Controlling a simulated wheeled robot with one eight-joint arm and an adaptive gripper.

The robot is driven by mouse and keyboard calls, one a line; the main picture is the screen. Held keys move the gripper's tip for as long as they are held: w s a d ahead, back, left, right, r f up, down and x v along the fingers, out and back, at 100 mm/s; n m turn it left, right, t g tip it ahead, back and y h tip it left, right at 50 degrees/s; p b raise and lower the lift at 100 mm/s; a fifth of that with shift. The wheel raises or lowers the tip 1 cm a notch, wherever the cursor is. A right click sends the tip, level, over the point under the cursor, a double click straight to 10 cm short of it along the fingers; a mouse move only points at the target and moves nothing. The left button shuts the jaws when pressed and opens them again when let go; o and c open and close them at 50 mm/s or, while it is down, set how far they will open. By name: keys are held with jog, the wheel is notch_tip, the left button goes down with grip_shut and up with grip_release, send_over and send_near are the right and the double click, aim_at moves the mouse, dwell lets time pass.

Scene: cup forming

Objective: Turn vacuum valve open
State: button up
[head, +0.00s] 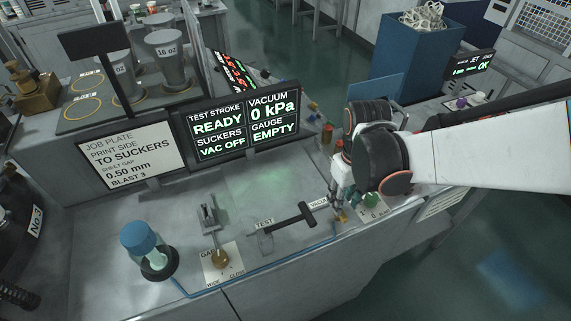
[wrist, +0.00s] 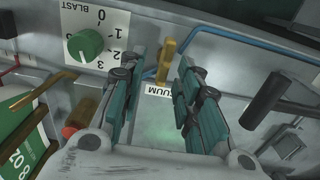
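The vacuum valve is a small yellow lever (wrist: 166,60) beside a white label reading "...UUM" in the wrist view. Its yellow part (head: 341,216) shows in the head view at the bench's front right, partly hidden by my gripper. My gripper (head: 335,203) points down over it. In the wrist view my gripper (wrist: 163,63) has its two teal fingers apart, with the yellow lever in the gap near the tips. I cannot tell whether either finger touches it. The display (head: 245,125) reads vacuum 0 kPa and suckers "VAC OFF".
A green blast knob (wrist: 86,46) on a numbered dial stands left of the fingers in the wrist view. A black T-handle (head: 296,217) by the "TEST" label lies left of my gripper in the head view. A blue hose (head: 255,268) runs along the bench front.

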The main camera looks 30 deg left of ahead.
jog(key=shift+s+a+f+b, duration=0.15)
jog(key=shift+f+b, duration=0.1)
jog(key=shift+f, duration=0.25)
jog(key=shift+s+f+b, duration=0.15)
jog(key=shift+f+b, duration=0.15)
jog(key=shift+f, duration=0.2)
jog(key=shift+s+a+f+b, duration=0.15)
jog(key=shift+f+b, duration=0.1)
jog(key=shift+f, duration=0.25)
jog(key=shift+d, duration=0.1)
jog(key=shift+c, duration=0.6)
grip_shut()
